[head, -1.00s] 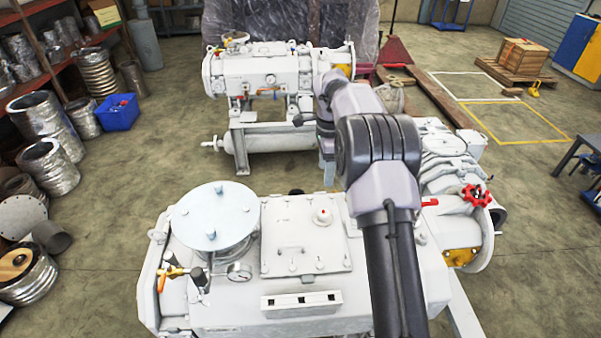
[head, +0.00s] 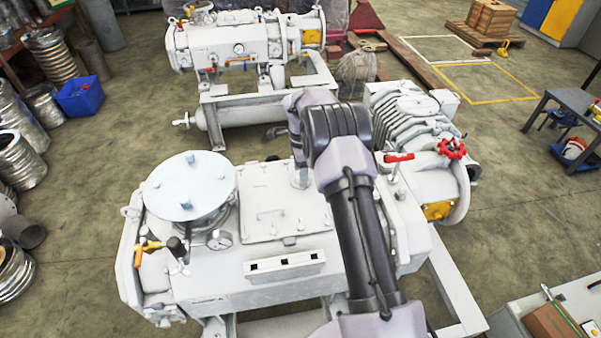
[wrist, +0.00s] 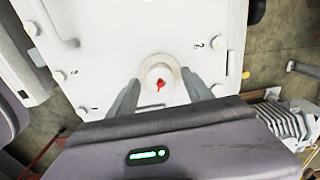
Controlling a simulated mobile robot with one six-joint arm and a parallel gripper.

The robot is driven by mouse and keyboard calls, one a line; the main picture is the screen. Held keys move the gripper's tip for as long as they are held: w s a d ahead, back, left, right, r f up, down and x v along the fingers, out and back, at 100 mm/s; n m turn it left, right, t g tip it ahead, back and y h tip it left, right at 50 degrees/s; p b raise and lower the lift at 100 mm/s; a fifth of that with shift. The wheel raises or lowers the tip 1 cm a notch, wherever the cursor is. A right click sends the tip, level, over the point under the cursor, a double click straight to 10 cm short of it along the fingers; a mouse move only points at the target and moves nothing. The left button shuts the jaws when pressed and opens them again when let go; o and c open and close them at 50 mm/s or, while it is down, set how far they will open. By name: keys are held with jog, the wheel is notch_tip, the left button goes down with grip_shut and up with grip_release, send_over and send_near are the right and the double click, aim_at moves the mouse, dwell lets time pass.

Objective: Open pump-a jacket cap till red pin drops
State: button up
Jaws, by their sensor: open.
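The near pump (head: 225,285) is a large pale grey machine with a square bolted cover plate (head: 262,218). In the wrist view a white round cap (wrist: 152,92) stands on that plate (wrist: 125,50) inside a beige ring. My gripper (wrist: 160,76) is open, with one finger to the left of the cap and one to the right. Gaps show between the fingers and the cap. In the head view my arm comes down over the plate's far right corner and largely hides the cap.
A round flanged lid (head: 190,186) with blue bolts and a gauge (head: 219,239) stand left of the plate. A red lever (head: 399,158) and red handwheel (head: 452,148) stick up at the right. A second pump (head: 245,60) stands behind.

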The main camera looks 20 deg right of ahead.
grip_shut()
jog(key=shift+n, duration=0.3)
jog(key=n, duration=0.5)
jog(key=shift+r+n+p, duration=0.1)
jog(key=shift+n+p, duration=0.2)
jog(key=shift+p, duration=0.05)
jog(key=n, duration=0.5)
jog(key=shift+p, duration=0.4)
jog(key=n+p, duration=0.1)
jog(key=n, duration=0.5)
jog(key=shift+n, duration=0.4)
jog(key=n, duration=0.5)
jog(key=shift+s+p, duration=0.1)
jog(key=shift+p, duration=0.3)
jog(key=shift+n, duration=0.4)
